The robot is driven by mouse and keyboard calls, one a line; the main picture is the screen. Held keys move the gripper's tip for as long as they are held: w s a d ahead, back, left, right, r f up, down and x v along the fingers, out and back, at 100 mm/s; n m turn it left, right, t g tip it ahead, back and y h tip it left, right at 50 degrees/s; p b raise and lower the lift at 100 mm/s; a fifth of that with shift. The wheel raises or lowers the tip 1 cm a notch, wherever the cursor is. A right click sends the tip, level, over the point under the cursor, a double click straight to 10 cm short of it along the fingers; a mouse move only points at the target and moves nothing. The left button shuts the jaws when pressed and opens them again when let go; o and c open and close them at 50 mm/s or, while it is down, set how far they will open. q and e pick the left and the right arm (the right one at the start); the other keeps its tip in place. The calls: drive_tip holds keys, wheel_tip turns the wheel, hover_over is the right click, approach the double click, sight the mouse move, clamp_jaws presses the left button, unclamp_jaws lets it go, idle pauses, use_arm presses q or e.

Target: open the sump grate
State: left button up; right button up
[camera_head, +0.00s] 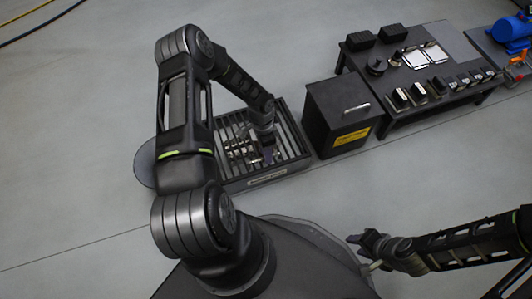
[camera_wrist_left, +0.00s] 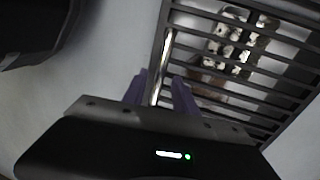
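The sump grate (camera_head: 291,134) is a dark slatted frame on a low box with a label on its front, in the middle of the head view. In the left wrist view its bars (camera_wrist_left: 240,103) fill the upper right and look closed over the box. My left gripper (camera_head: 268,153) is down at the grate. In the left wrist view its two purple fingers (camera_wrist_left: 160,80) stand apart, on either side of a bright bar at the grate's edge; contact is not clear. My right gripper (camera_head: 361,250) is low at the right, away from the grate; its finger gap is unclear.
A dark lidded bin (camera_head: 342,112) with a yellow label stands close to the grate's right. Beyond it is a black bench (camera_head: 448,50) with blocks and small parts. A blue motor (camera_head: 510,32) sits at the far right.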

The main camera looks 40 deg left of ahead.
use_arm(q)
drive_tip(key=shift+c, duration=0.2)
clamp_jaws()
idle(1.1)
